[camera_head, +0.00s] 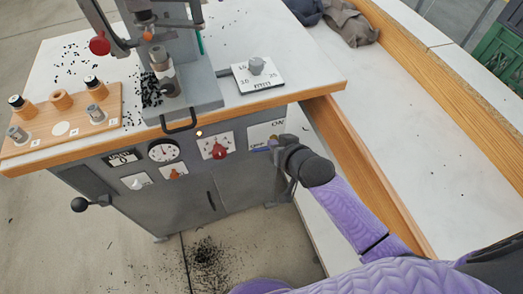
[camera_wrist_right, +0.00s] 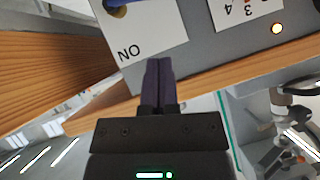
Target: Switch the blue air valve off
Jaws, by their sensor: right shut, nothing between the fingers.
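The blue air valve (camera_head: 262,149) is on a white plate at the right end of the press cabinet's front. In the head view its blue handle lies beside the OFF mark, low on the plate, and my gripper hides part of it. The wrist view shows only a bit of blue handle (camera_wrist_right: 124,3) at the top edge, away from the ON mark. My right gripper (camera_head: 276,146) is at the plate's right side. In the wrist view its fingers (camera_wrist_right: 158,64) are shut and empty over the plate's edge near ON; contact cannot be told. My left gripper is out of view.
A red knob (camera_head: 218,151) on a numbered plate sits left of the valve, with a gauge (camera_head: 164,151) further left. The wooden table edge (camera_head: 180,130) overhangs the panel. A wood-edged bench (camera_head: 345,160) stands close on the right.

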